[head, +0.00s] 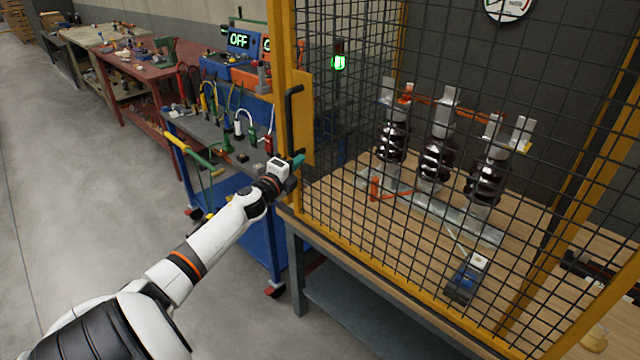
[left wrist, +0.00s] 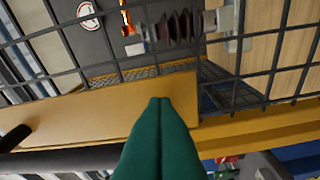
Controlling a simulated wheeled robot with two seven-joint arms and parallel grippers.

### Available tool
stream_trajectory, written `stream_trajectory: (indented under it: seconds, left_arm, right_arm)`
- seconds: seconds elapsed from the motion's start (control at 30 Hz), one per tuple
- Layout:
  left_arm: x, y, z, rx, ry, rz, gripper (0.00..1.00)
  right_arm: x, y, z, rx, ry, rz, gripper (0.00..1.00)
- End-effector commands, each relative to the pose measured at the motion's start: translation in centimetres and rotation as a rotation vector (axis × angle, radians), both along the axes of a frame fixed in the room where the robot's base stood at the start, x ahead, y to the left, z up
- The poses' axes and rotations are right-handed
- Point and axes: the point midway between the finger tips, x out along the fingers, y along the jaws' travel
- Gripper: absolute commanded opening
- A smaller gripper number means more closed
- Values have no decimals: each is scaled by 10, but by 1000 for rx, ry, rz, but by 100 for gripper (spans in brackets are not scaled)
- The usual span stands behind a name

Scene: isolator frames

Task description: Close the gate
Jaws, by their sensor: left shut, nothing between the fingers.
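The gate (head: 440,215) is a black mesh panel in a yellow frame, standing upright at the front of the cage. A black bar handle (head: 289,115) and a yellow plate (head: 304,135) sit on its left post. My left gripper (head: 298,160) is shut and empty, at the post just below the handle. In the left wrist view its green fingers (left wrist: 158,105) lie together in front of the yellow plate (left wrist: 80,122), with the dark handle (left wrist: 60,160) to the left. I cannot tell whether they touch the plate. My right gripper is not in view.
Inside the cage, brown insulators (head: 436,158) stand on a wooden bench (head: 340,205). A blue cart (head: 245,215) with cables and tools stands left of the post, close behind my left arm. A red workbench (head: 125,75) is farther back. The grey floor (head: 70,190) at left is clear.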

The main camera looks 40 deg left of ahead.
Motion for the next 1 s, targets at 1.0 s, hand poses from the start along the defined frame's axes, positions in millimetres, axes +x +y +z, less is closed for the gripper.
stream_trajectory:
  seconds: [1.0]
  left_arm:
    - [0,103,3,2,-4,7,0]
  right_arm:
    - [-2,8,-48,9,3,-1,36]
